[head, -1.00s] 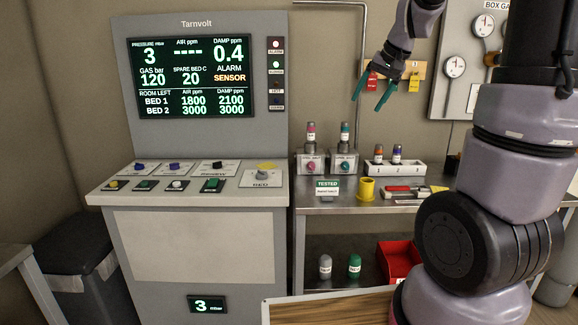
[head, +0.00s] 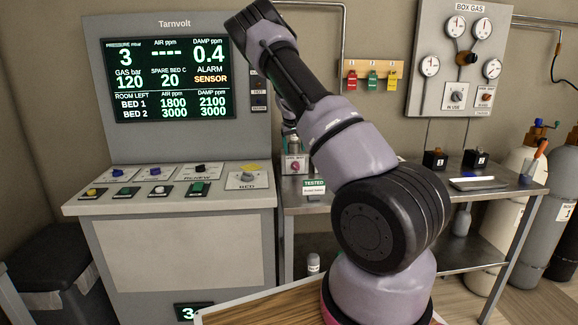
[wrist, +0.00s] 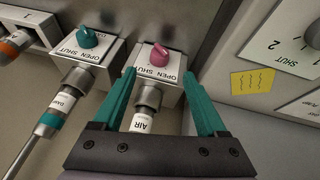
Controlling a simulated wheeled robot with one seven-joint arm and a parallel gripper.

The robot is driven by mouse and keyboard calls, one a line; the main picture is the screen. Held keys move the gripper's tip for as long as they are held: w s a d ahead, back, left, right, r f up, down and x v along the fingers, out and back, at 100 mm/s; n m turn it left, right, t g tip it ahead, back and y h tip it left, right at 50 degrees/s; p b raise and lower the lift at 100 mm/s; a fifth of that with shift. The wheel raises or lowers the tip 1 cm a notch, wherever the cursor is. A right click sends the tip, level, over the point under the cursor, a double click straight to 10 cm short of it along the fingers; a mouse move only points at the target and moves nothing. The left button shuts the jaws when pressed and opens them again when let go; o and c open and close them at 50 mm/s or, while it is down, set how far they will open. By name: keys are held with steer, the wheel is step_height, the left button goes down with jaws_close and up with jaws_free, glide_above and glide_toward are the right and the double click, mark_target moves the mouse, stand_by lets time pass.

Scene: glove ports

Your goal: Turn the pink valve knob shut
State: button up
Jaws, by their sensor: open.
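The pink valve knob (wrist: 159,55) sits on a white-plated box marked OPEN and SHUT; I cannot tell which mark it points to. It also shows in the head view (head: 296,167), just left of my arm. My gripper (wrist: 160,74) is open, with its two teal fingers apart on either side of the pink knob's box in the wrist view. Its tips appear short of the knob, with nothing between them but a view of the box and a fitting labelled AIR (wrist: 141,122). In the head view my arm hides the gripper.
A teal knob (wrist: 88,37) on a similar box stands left of the pink one, with a DAMP fitting (wrist: 48,120) below it. The console (head: 170,205) with its yellow note (wrist: 252,82) stands close beside. A TESTED sign (head: 314,186) is at the bench front.

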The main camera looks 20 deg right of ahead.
mark_target(296, 165)
steer(key=x, duration=1)
jaws_close()
